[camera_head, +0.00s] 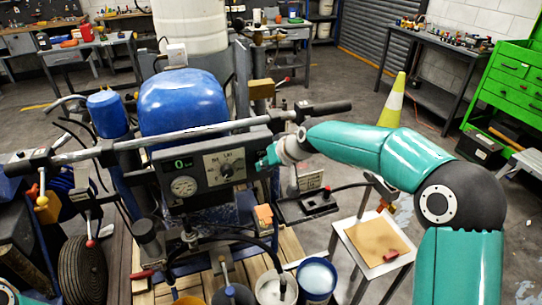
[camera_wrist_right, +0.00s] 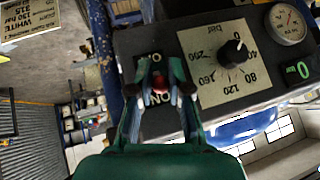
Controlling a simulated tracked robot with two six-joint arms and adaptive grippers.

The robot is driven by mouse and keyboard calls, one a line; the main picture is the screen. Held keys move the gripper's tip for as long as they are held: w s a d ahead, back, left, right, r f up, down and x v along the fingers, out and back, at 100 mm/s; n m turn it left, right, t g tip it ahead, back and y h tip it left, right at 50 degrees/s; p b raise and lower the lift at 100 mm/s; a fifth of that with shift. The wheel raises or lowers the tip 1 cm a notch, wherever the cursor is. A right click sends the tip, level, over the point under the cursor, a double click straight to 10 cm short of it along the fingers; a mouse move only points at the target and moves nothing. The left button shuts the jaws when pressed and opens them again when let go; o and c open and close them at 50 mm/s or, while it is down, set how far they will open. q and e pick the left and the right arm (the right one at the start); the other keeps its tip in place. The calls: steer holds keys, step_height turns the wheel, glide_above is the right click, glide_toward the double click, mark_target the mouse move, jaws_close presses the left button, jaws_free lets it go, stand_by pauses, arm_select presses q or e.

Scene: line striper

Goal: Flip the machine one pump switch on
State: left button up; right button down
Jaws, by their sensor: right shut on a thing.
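The machine's dark control panel (camera_head: 210,166) stands in the middle of the head view, under a handlebar. It carries a dial, a gauge and a small green readout. My right gripper (camera_head: 267,158) is at the panel's right end, where its fingers hide the pump switch. White lettering shows on both sides of the switch, upside down on one side. The lever's exact tilt is hard to tell. My left gripper is not in view.
The knob (camera_wrist_right: 233,52) sits on a pale numbered plate beside the switch. A blue tank (camera_head: 184,103) and the handlebar (camera_head: 195,134) are close behind and above the panel. A small table (camera_head: 350,222), a cone (camera_head: 392,100) and a green cabinet (camera_head: 510,85) stand to the right.

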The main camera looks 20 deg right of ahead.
steer(key=shift+w+r, duration=0.2)
steer(key=shift+r, duration=0.15)
steer(key=c, duration=1.1)
jaws_free()
steer(key=shift+w+f, duration=0.1)
steer(key=shift+f, duration=0.1)
steer(key=shift+s, duration=0.2)
steer(key=v, duration=1.1)
steer(key=shift+s+r, duration=0.15)
steer(key=shift+r, duration=0.15)
